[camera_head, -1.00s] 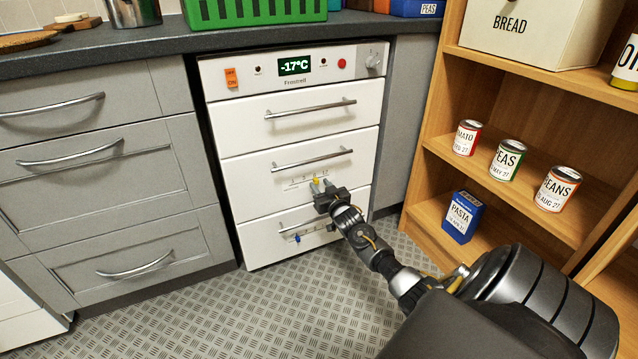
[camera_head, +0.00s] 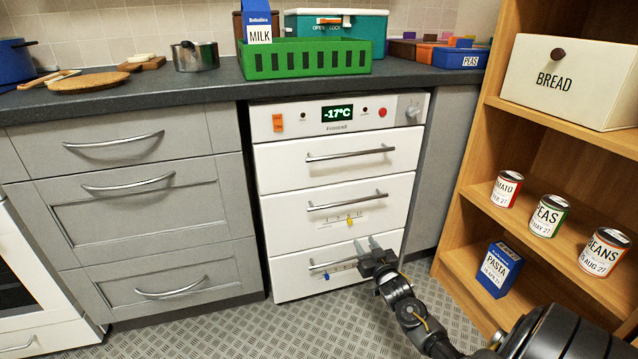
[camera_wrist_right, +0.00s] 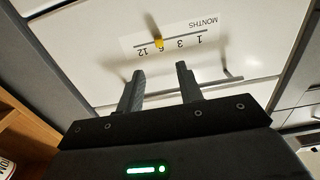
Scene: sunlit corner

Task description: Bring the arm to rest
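My right gripper (camera_head: 367,246) is in front of the lower part of the white freezer (camera_head: 284,164), near the bottom drawer handle in the head view. Its two fingers are apart with nothing between them. In the right wrist view the open fingers (camera_wrist_right: 160,85) point at a white drawer front (camera_wrist_right: 90,60). A month scale (camera_wrist_right: 170,38) with a yellow slider (camera_wrist_right: 158,43) shows beyond them. My left gripper is in no view. All three freezer drawers look shut, and the display (camera_head: 337,113) reads -17°C.
A wooden shelf (camera_head: 470,262) with cans and a blue pasta box (camera_head: 499,269) stands close on the right. Grey drawers (camera_head: 150,235) are on the left. Floor in front is clear.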

